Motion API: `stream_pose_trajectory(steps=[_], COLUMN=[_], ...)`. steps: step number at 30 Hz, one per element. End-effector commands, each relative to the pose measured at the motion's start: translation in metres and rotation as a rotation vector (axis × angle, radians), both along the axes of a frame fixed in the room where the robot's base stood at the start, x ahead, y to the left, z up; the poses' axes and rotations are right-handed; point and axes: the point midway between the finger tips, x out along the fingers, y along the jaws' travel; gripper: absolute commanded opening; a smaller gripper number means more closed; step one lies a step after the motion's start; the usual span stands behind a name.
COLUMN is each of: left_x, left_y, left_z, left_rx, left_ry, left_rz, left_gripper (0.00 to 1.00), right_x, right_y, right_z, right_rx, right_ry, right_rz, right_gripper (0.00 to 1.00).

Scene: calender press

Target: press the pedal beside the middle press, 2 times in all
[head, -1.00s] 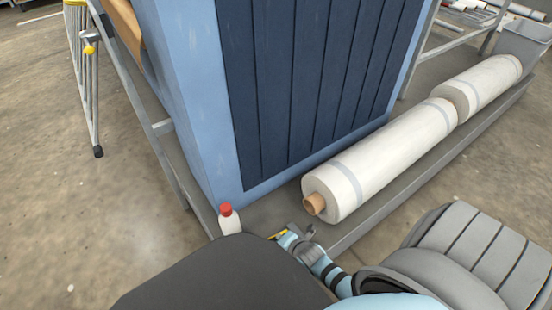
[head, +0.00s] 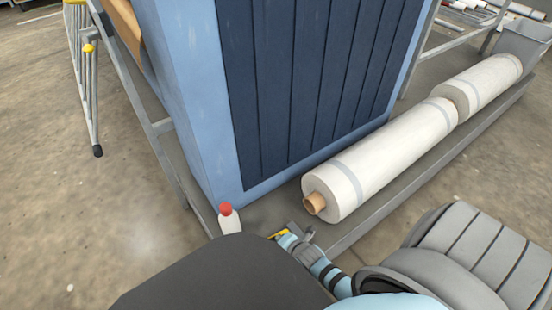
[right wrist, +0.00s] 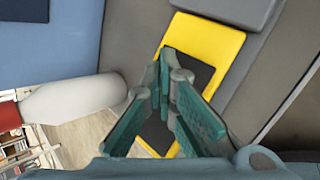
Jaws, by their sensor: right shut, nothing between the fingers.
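The yellow pedal (right wrist: 205,45) with a dark pad lies below my right gripper in the right wrist view. In the head view only a small strip of its yellow edge (head: 278,234) shows; the rest is hidden by my body and gripper. My right gripper (right wrist: 168,58) is shut and empty, with its fingertips over the dark pad. I cannot tell whether they touch it. The gripper also shows in the head view (head: 296,234). The press (head: 180,95) is a blue box with dark slats, standing behind the pedal. My left gripper is not in view.
A white bottle (head: 231,226) with a red cap stands left of the pedal, close to my gripper; it shows in the right wrist view (right wrist: 75,110). White rolls (head: 390,155) lie along the grey platform on the right.

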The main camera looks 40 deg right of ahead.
Motion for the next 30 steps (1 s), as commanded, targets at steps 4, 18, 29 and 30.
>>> stream_pose_trajectory(steps=[4,18,29,30], left_x=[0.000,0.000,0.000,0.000], left_y=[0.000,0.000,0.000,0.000], left_z=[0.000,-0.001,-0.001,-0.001], left_rx=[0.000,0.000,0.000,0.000], left_ry=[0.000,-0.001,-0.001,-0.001], left_rz=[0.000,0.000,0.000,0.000], left_gripper=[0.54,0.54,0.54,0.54], right_x=[0.000,0.000,0.000,0.000], right_y=[0.001,0.002,0.003,0.003], right_z=[-0.002,-0.007,-0.012,-0.012], right_rx=[0.000,0.001,0.000,0.000], right_ry=[0.000,0.001,0.002,0.001], right_rz=[0.000,-0.001,0.000,0.000], right_gripper=[0.00,0.00,0.00,0.00])
